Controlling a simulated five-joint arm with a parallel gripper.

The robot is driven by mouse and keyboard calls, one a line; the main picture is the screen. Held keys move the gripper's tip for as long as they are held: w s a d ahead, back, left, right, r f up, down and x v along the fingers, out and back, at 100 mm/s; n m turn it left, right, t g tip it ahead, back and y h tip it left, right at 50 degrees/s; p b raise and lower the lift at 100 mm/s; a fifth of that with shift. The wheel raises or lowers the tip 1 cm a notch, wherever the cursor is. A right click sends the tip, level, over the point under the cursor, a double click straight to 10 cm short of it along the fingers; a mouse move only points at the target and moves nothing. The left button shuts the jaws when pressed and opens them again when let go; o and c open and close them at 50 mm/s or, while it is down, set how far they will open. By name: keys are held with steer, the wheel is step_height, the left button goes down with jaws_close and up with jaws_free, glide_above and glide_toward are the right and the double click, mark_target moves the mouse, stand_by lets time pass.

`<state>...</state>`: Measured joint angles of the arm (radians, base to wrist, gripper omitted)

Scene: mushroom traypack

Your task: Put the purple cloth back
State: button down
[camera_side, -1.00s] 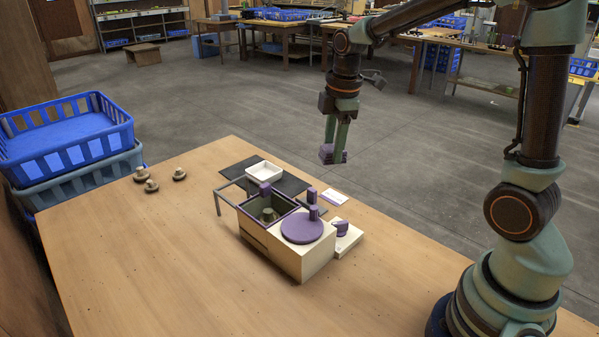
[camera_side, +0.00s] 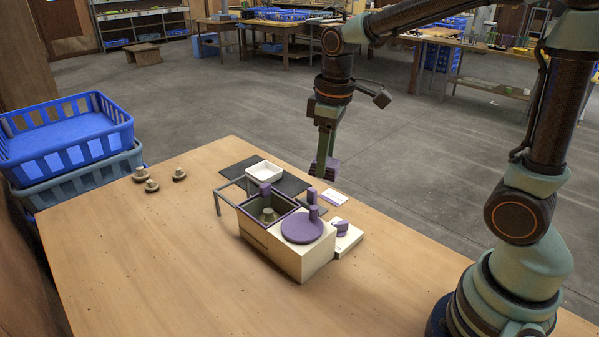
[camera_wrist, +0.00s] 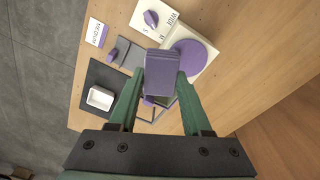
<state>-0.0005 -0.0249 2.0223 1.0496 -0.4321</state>
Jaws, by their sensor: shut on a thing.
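My gripper (camera_side: 325,166) is shut on the purple cloth (camera_side: 318,172), a folded block-like piece, high above the far right part of the table. In the wrist view the cloth (camera_wrist: 161,70) sits between the two green fingertips and covers part of the scene below. Below and left of it in the side view stands a cream box with a purple-rimmed bin (camera_side: 250,208) and a round purple disc (camera_side: 298,230). A small dark grey pad (camera_wrist: 131,52) with a purple knob (camera_wrist: 112,54) lies behind the box.
A white tray (camera_side: 264,176) sits on a dark mat (camera_side: 236,170). Three mushrooms (camera_side: 151,186) stand at the left. A label card (camera_side: 334,198) and a cream block with a purple knob (camera_side: 342,228) lie at right. The front table is clear.

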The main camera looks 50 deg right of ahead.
mark_target(338, 168)
steer(key=s+f+m, duration=0.1)
steer(key=m, duration=0.1)
steer(key=s+f+m, duration=0.1)
steer(key=s+m, duration=0.1)
steer(key=m, duration=0.1)
steer(key=shift+f, duration=0.15)
steer(key=w+a+r+n+g, duration=0.1)
steer(key=w+a+n, duration=0.1)
steer(key=a, duration=0.6)
steer(key=w+a+r+n, duration=0.1)
steer(key=w+a+r, duration=0.15)
steer(key=a, duration=0.55)
steer(key=f, duration=1.6)
steer(key=shift+w, duration=0.2)
steer(key=shift+f, duration=2.3)
steer(key=shift+f, duration=0.1)
steer(key=c, duration=0.6)
jaws_free()
